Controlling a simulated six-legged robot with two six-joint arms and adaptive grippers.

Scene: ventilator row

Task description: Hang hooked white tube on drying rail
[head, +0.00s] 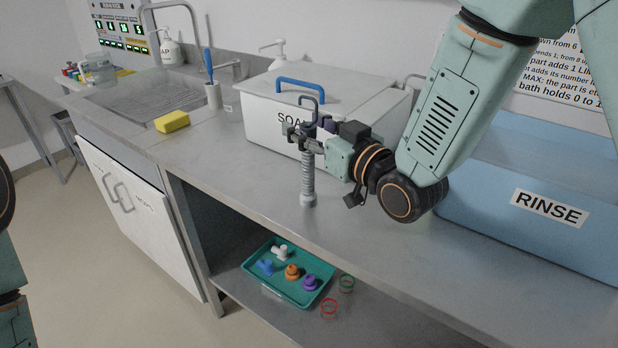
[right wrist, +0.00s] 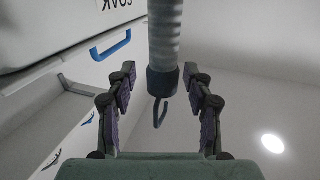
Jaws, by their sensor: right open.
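The hooked white tube (head: 308,180) is ribbed, with a dark collar and a grey hook at its top. In the head view it is upright over the counter, and its lower end appears to rest there. My right gripper (head: 304,134) is at its upper end, just below the hook. In the right wrist view the tube (right wrist: 164,35) comes down between the two spread fingers of my right gripper (right wrist: 160,84), with gaps on both sides. The dark collar and hook lie between the fingers. My left gripper is out of view. I cannot make out a drying rail.
A white soak bath (head: 262,118) with a blue-handled lid stands behind the tube. A blue rinse bath (head: 480,205) is to the right. A yellow sponge (head: 172,122) lies left, near the sink. A teal tray (head: 262,288) with small parts sits on the lower shelf. The counter front is clear.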

